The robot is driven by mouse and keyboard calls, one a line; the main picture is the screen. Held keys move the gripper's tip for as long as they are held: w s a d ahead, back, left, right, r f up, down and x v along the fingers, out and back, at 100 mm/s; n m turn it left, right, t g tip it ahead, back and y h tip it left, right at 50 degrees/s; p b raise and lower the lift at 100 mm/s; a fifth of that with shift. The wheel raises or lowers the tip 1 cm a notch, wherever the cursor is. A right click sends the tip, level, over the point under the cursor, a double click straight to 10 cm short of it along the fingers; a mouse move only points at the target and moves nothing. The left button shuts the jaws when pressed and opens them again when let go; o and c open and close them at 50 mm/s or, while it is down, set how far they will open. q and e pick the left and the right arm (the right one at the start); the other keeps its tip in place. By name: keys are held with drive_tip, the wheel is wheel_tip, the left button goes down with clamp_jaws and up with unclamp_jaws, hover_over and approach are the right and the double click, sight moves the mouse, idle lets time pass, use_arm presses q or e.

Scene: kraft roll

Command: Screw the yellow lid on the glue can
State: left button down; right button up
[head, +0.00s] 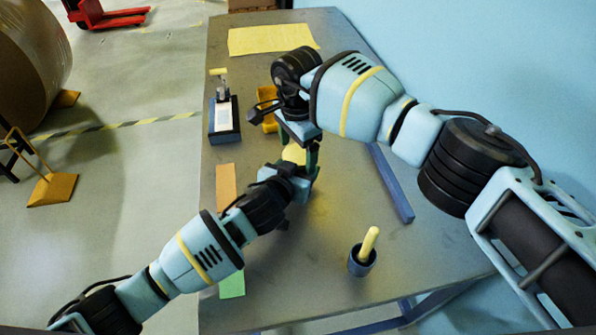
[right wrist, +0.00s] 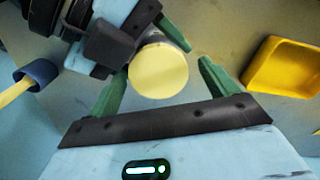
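The yellow lid (head: 293,154) shows between my two grippers in the head view. In the right wrist view the lid (right wrist: 158,70) is a round yellow disc seen from above, over the grey glue can (right wrist: 172,38), which is mostly hidden beneath it. Whether the lid is threaded on cannot be told. My right gripper (right wrist: 163,62) is open, its green fingers on either side of the lid with a visible gap at the right. My left gripper (head: 300,172) reaches in from the side at the can, one green finger (right wrist: 174,28) along it; it appears shut on the can.
A yellow bin (head: 266,108) and a dark blue holder (head: 225,133) stand beyond the grippers. A blue cup (head: 361,264) with a yellow-handled tool stands at the near right. A blue bar (head: 391,184) lies along the table's right side.

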drive_tip(key=shift+r, duration=2.25)
drive_tip(key=shift+c, duration=0.4)
wheel_tip(320, 180, up, 4)
drive_tip(key=shift+d+f, duration=0.15)
drive_tip(key=shift+f, duration=0.1)
drive_tip(key=shift+s, duration=0.1)
drive_tip(key=shift+f, duration=0.15)
drive_tip(key=shift+f, duration=3.85)
